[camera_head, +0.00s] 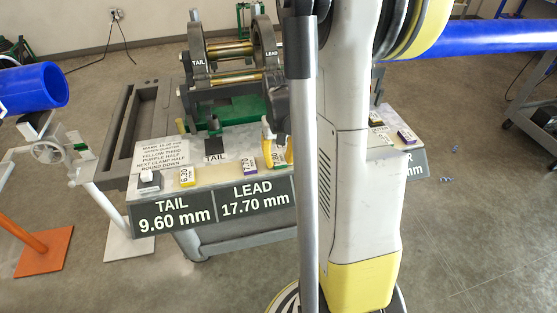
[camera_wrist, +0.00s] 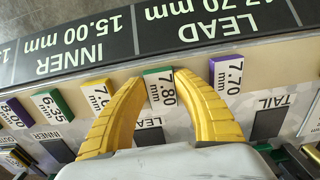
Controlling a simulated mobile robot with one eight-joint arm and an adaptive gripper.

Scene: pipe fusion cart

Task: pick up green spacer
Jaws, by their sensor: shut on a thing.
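The green spacer (camera_wrist: 160,87), with a white face marked 7.80, is between the two yellow fingertips in the wrist view. My gripper (camera_wrist: 159,82) is shut on it, with one finger at each side. In the head view the spacer (camera_head: 278,156) shows its white label at the front of the cart top, behind the LEAD sign, with my gripper (camera_head: 276,148) around it. I cannot tell whether it still touches the cart top.
The clamp frame (camera_head: 230,60) rises behind. My arm hides the cart's middle right.

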